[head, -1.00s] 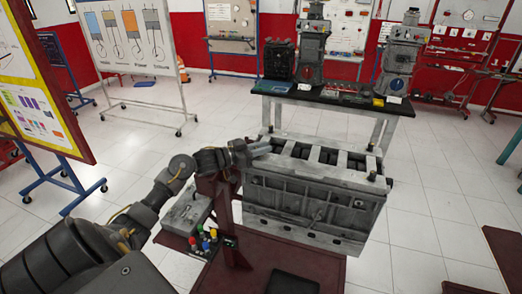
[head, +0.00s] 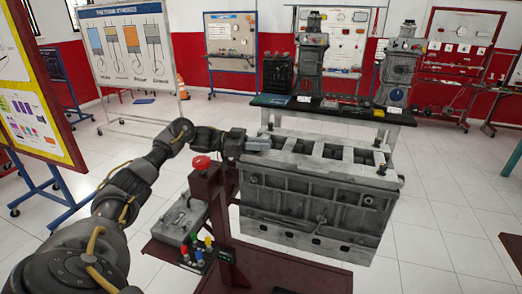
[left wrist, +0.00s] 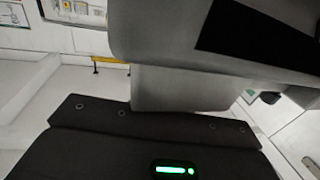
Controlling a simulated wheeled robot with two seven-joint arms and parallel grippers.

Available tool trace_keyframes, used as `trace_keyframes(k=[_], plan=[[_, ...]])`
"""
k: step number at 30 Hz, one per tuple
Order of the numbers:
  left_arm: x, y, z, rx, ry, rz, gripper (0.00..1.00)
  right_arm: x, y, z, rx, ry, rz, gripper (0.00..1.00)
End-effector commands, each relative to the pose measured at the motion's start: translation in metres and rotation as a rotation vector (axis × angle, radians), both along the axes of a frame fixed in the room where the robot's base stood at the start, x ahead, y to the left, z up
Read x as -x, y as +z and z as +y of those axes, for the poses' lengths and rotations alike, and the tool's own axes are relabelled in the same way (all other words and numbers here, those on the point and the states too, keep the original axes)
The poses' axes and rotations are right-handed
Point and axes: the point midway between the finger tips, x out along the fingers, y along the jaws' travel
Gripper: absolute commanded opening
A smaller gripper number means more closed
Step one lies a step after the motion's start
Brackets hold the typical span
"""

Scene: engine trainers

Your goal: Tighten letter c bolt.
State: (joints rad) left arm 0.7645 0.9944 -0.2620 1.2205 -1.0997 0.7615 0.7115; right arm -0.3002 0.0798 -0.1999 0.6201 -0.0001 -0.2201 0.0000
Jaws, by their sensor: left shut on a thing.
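The grey engine block (head: 310,205) stands in the middle of the head view, with open bays and dark bolt-like pieces along its top. One such piece is at the far left corner (head: 270,127) and another at the right end (head: 410,192). I cannot read letters on any bolt, so I cannot tell which is bolt c. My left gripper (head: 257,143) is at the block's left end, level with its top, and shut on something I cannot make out. The left wrist view shows the gripper's pale grey finger (left wrist: 180,88) close up. My right gripper is not in view.
A grey control box (head: 180,220) with coloured knobs and a red post with a red button (head: 201,162) stand left of the block, near my left arm. A black-topped bench (head: 350,111) with engine models is behind. White floor is open to the right.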

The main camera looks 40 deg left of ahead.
Motion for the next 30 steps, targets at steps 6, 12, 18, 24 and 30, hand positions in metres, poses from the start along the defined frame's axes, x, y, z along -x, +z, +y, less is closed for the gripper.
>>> trace_keyframes(k=[6, 12, 18, 24, 30], plan=[[-0.0004, 0.0016, 0.0, 0.0, -0.01, -0.004, 0.0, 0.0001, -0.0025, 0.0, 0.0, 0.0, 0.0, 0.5], [-0.0003, 0.0018, -0.0002, 0.001, -0.01, -0.005, 0.0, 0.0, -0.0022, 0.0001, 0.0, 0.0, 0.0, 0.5], [-0.0001, 0.0015, 0.0, 0.0, -0.01, -0.004, 0.33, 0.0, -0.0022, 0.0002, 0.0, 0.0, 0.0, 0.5], [0.0005, 0.0008, 0.0005, 0.0, -0.009, -0.002, 0.39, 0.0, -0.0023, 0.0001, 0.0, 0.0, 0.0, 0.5], [0.0025, -0.0009, 0.005, -0.002, -0.007, -0.001, 0.39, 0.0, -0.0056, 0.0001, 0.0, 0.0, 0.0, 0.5]])
